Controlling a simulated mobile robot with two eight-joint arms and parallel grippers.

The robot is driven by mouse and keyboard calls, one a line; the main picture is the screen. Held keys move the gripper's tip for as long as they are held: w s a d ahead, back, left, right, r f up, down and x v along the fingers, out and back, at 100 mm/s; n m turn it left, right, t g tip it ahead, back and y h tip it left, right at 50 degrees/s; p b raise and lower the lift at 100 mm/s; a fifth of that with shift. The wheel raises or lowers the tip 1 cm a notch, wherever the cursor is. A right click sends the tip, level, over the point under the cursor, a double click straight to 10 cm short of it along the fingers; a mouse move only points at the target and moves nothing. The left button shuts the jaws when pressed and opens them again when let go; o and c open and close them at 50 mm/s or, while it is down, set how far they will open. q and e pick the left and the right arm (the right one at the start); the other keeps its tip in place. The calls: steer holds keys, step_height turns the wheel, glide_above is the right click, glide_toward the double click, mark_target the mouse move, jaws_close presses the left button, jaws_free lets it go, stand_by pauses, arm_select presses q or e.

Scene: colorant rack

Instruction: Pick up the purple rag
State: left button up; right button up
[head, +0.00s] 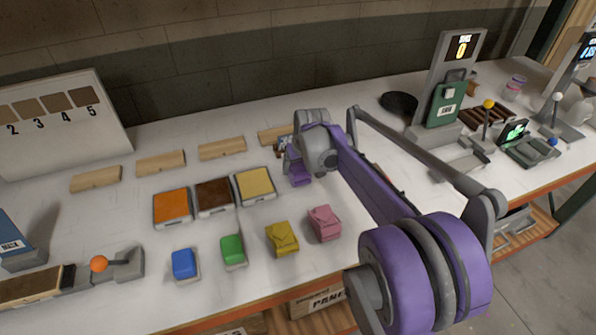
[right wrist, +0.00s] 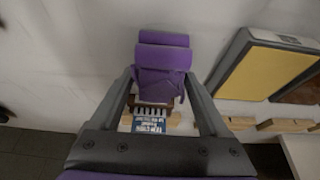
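The purple rag (right wrist: 160,72) lies folded on the white table, between the two fingers of my right gripper (right wrist: 161,80) in the right wrist view. The fingers stand apart on either side of it; a small gap shows at the left finger, and contact at the right finger is unclear. In the head view the rag (head: 299,174) shows partly below my right wrist, just right of the yellow panel. My right arm covers the area beside it, and the fingertips are hidden there. My left gripper is not in view.
A brown item with a blue-and-white label (right wrist: 150,122) lies beside the rag. The yellow panel (head: 255,186) is close on the left. A pink block (head: 324,222) and a yellow block (head: 282,238) stand in front. A green device (head: 447,104) stands farther right.

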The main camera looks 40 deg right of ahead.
mark_target(298, 165)
steer(key=c, duration=0.9)
step_height(298, 165, up, 10)
steer(key=shift+r+p, duration=0.1)
steer(key=shift+p, duration=0.3)
steer(key=o, duration=0.9)
steer(key=shift+c, duration=0.2)
steer(key=c, duration=0.7)
